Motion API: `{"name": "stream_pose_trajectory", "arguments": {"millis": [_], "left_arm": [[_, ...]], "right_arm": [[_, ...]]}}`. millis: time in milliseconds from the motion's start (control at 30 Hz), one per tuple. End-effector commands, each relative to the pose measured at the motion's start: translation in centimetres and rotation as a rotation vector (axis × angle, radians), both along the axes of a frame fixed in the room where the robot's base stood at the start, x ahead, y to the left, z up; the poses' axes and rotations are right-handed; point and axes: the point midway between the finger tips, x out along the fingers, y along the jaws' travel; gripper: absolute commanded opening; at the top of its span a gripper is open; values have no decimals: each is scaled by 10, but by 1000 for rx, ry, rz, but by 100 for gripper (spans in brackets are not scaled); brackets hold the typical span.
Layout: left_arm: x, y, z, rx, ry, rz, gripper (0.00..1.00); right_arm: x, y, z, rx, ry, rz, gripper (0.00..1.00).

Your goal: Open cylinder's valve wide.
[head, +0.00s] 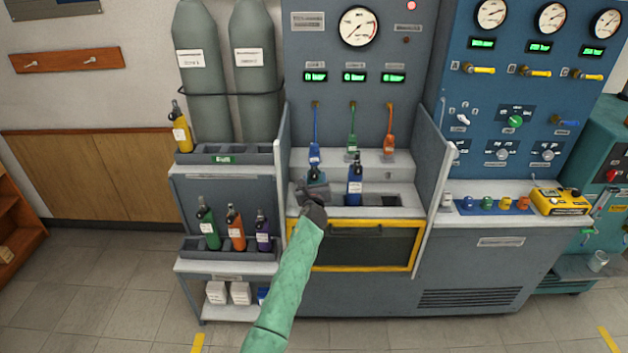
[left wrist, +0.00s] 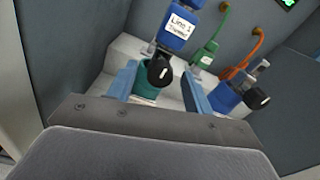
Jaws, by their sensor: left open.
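A teal cylinder (left wrist: 146,84) with a black valve knob (left wrist: 160,70) stands in the bench's left slot. In the left wrist view the cylinder and knob lie between my two blue fingers, and I see no clear contact. My left gripper (head: 313,188) is open in front of it and hides most of it in the head view. A blue regulator labelled "Line 1" (left wrist: 179,28) is directly above the knob; it also shows in the head view (head: 314,156). Whether it is joined to the cylinder I cannot tell. My right gripper is out of view.
A blue cylinder (head: 355,186) with a black knob stands close to the right. Green (head: 353,143) and orange (head: 389,144) regulators hang on hoses behind. Side panels (head: 433,170) flank the bay. A rack (head: 232,248) of several cylinders stands left.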

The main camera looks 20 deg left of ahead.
Motion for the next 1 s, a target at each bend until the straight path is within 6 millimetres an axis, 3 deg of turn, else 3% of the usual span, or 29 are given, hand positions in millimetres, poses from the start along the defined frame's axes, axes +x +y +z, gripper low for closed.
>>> {"name": "stream_pose_trajectory", "arguments": {"millis": [133, 367, 400, 733, 1000], "left_arm": [[0, 0, 0, 0, 0, 0, 51], [0, 0, 0, 0, 0, 0, 8], [0, 0, 0, 0, 0, 0, 6], [0, 0, -1, -48, -15, 0, 6], [0, 1, -2, -216, -63, 1, 6]], "right_arm": [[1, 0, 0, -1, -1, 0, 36], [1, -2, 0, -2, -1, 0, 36], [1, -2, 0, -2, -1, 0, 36], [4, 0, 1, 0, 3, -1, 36], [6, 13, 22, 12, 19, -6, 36]]}}
